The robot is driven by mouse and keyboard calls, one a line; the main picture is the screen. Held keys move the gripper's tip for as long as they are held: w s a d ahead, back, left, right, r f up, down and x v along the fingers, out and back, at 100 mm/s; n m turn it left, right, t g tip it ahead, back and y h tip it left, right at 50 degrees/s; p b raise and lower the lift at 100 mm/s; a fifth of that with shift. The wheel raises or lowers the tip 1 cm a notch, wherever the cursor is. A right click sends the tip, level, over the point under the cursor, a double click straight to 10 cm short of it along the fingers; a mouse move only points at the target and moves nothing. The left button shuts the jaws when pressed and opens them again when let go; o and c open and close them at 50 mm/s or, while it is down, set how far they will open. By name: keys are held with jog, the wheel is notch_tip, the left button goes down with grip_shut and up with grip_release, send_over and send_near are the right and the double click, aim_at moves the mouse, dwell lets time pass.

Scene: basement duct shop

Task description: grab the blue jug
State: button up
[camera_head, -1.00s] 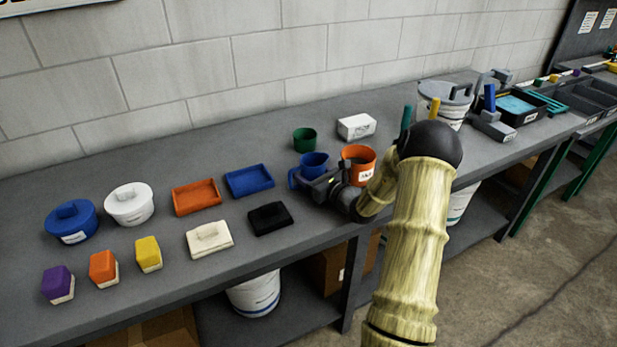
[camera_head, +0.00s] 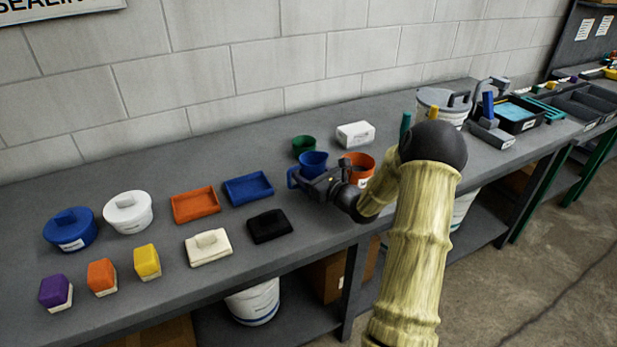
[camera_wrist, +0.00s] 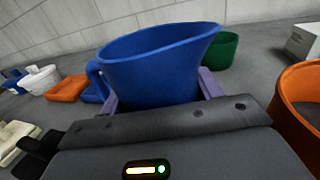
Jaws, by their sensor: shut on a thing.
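The blue jug (camera_head: 313,161) is on the grey bench, between the green cup and the orange container. In the wrist view the jug (camera_wrist: 158,65) fills the middle, with its handle at the left and its spout at the upper right. My gripper (camera_head: 308,176) is at the jug's near side. In the wrist view its fingers (camera_wrist: 158,92) lie along the jug's two sides and are shut on it. The jug looks nearly upright in the head view. Its base is hidden by my gripper, so I cannot tell if it touches the bench.
A green cup (camera_head: 304,145) stands just behind the jug, and an orange container (camera_head: 359,167) stands close at its right. A white box (camera_head: 355,134) is behind. The bench's front edge is nearby.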

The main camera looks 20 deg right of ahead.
notch_tip(320, 180, up, 7)
dwell(0.6)
dwell(0.7)
